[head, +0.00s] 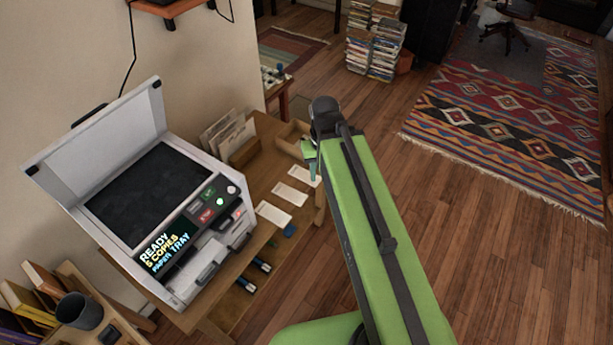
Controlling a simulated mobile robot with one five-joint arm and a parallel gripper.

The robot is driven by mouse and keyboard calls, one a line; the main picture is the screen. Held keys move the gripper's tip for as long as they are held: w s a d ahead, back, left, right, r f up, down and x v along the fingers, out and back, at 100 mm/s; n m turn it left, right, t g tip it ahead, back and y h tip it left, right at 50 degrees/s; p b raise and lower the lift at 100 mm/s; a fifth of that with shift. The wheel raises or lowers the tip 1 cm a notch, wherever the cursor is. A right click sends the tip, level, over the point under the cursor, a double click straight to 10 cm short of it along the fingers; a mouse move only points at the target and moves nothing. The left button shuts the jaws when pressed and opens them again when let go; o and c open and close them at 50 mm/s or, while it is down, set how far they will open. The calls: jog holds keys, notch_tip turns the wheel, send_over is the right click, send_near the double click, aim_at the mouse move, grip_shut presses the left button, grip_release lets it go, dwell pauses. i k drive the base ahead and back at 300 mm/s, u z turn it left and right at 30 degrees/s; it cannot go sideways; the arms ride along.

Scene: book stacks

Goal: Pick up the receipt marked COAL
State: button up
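Three white paper slips lie in a row on a wooden table (262,180) to the right of a copier. The near slip (273,214), the middle slip (290,194) and the far slip (303,175) are too small to read, so I cannot tell which is marked COAL. My green arm reaches up from the bottom of the view. My gripper (311,160) is at its far end, over or beside the far slip and partly covering it in this view. Its fingers are too small and hidden to show whether they are open or shut.
The white copier (205,225) stands with its lid raised, its display reading READY, 5 COPIES. A paper holder (243,150) and a wooden tray (291,136) are at the table's back. A dark cup (80,311) is at lower left. Wooden floor (480,255) is clear at right.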

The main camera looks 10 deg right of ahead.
aim_at(303, 174)
jog(key=z, duration=0.3)
jog(key=k, duration=0.5)
jog(key=u, duration=2.55)
jog(key=k, duration=0.2)
jog(key=u, duration=1.45)
jog(key=k, duration=1.65)
jog(key=z, duration=1.5)
jog(key=i, duration=1)
jog(key=z, duration=0.05)
